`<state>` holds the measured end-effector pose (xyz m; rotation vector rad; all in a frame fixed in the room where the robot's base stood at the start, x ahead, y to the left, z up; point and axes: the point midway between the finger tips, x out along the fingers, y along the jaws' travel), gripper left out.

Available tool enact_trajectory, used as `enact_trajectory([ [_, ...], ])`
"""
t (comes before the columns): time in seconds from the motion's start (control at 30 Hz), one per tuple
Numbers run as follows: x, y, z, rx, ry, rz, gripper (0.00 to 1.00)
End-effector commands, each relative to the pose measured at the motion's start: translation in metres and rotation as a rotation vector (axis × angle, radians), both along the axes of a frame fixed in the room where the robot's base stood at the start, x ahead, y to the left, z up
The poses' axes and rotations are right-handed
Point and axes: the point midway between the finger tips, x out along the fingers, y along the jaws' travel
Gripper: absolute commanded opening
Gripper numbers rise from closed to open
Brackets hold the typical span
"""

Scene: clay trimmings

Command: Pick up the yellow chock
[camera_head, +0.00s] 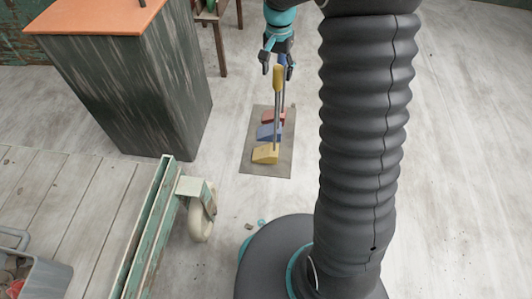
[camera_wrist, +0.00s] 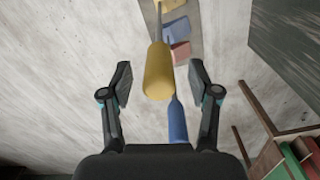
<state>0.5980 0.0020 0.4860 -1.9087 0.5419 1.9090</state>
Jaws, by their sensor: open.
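The yellow chock (camera_head: 265,154) is a wedge at the near end of a row on a grey mat (camera_head: 253,166). A thin rod rises from it to a yellow grip (camera_head: 277,79). In the wrist view, the yellow grip (camera_wrist: 158,72) shows large between my fingertips, and the yellow wedge (camera_wrist: 172,4) is partly cut off at the top edge. My gripper (camera_head: 277,69) is open around or just above the grip; I cannot tell the exact depth. It also shows open in the wrist view (camera_wrist: 161,82). Nothing is held.
A blue chock (camera_head: 268,132) and a red chock (camera_head: 273,117) stand behind the yellow one. A blue grip (camera_wrist: 177,121) stands close beside the yellow grip. A dark cabinet (camera_head: 150,95) and a wheeled cart (camera_head: 170,188) are to the left. The floor right of the mat is clear.

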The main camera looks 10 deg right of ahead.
Motion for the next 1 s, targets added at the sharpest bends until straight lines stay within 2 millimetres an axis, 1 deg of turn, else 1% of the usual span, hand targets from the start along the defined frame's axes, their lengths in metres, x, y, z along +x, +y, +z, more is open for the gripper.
enact_trajectory([
  [0.3, 0.000, -0.002, -0.043, 0.000, 0.002, 0.000, 0.61],
  [0.4, 0.000, -0.002, -0.047, 0.000, 0.000, 0.000, 0.61],
  [0.57, 0.000, -0.002, -0.047, -0.001, -0.001, 0.000, 0.61],
  [0.6, 0.000, -0.002, -0.047, -0.001, -0.001, 0.000, 0.59],
  [0.67, 0.000, -0.002, -0.047, -0.001, -0.001, 0.000, 0.44],
  [0.7, 0.000, -0.002, -0.047, -0.001, -0.001, 0.000, 0.34],
  [0.77, 0.000, -0.002, -0.047, -0.001, -0.001, 0.000, 0.19],
  [0.8, 0.000, -0.002, -0.047, -0.001, -0.001, 0.000, 0.09],
  [0.83, 0.000, -0.002, -0.047, 0.000, 0.000, 0.000, 0.01],
  [1.0, 0.000, -0.002, -0.046, 0.000, -0.002, 0.000, 0.01],
])
